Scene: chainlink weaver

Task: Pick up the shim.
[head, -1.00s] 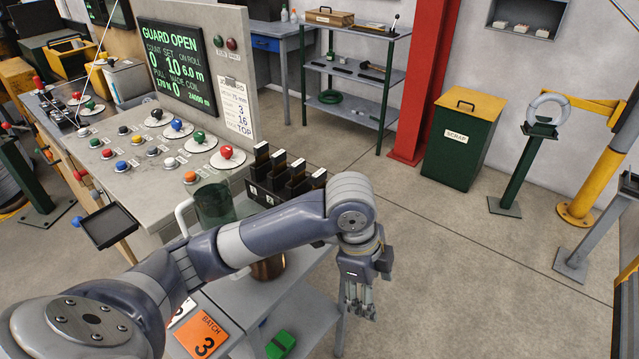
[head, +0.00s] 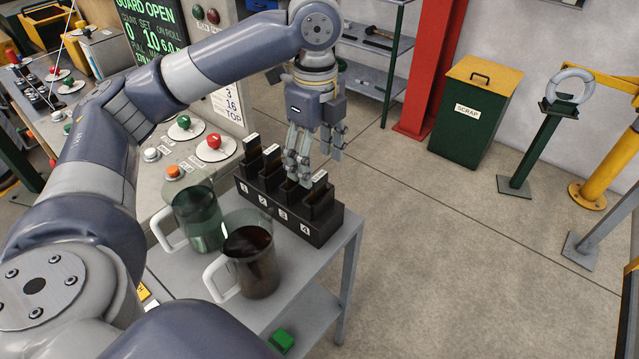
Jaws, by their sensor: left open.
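A black rack (head: 308,233) with slots numbered 1 to 4 stands on a grey side table (head: 345,246). Dark upright pieces with pale tops stand in it, such as one in slot 1 (head: 253,148) and one in slot 4 (head: 319,186); these look like shims. Which one is the task's shim I cannot tell. My right gripper is out of view.
A green see-through mug (head: 201,220) and a mug with dark contents (head: 250,262) stand left of the rack. A control panel with knobs (head: 215,147) is behind them. A green object (head: 281,340) lies on the lower shelf.

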